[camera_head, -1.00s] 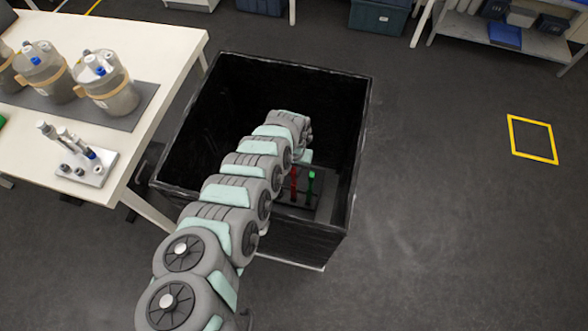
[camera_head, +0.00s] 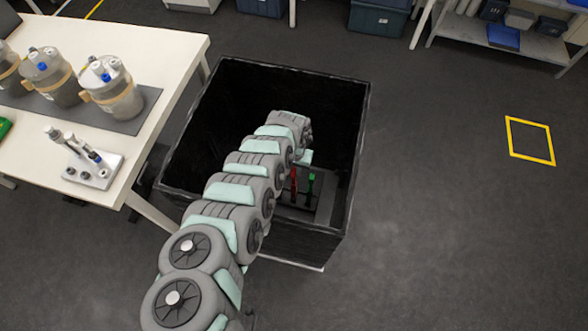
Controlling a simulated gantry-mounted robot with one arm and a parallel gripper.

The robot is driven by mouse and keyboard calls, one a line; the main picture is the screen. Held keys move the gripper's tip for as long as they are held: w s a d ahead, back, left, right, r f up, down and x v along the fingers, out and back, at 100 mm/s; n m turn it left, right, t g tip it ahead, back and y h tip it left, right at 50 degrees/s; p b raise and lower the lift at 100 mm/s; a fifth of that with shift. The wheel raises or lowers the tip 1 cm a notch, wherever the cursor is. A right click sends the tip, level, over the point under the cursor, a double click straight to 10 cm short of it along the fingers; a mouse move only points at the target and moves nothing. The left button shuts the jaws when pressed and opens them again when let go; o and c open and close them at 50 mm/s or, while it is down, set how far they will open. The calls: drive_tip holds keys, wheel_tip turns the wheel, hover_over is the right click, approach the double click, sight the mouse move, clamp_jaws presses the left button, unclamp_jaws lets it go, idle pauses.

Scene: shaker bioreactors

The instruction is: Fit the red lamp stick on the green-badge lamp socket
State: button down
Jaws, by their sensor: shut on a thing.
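A red stick (camera_head: 293,181) stands about upright inside the black box, just right of my arm. Its lower end looks dark, and I cannot tell whether it is in a socket or held. A thin dark upright piece with a green top (camera_head: 312,177) stands just right of it, over a dark base plate (camera_head: 322,205) on the box floor. A green badge cannot be made out. My arm reaches over the near wall into the box. My gripper is hidden behind the arm's last links, so its fingers and hold do not show.
The black open box (camera_head: 362,120) has high walls around the base plate. A white table (camera_head: 165,45) at the left carries several grey vessels (camera_head: 113,90) and a small rack (camera_head: 92,170) with pipette-like tools. The floor to the right is clear, with a yellow-marked square (camera_head: 530,140).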

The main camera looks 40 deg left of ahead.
drive_tip(key=shift+r+p, duration=1.45)
drive_tip(key=shift+p, duration=0.3)
drive_tip(key=shift+r+p, duration=1.4)
drive_tip(key=shift+p, duration=0.2)
wheel_tip(320, 180, up, 16)
drive_tip(key=p, duration=1.5)
drive_tip(key=shift+p, duration=0.35)
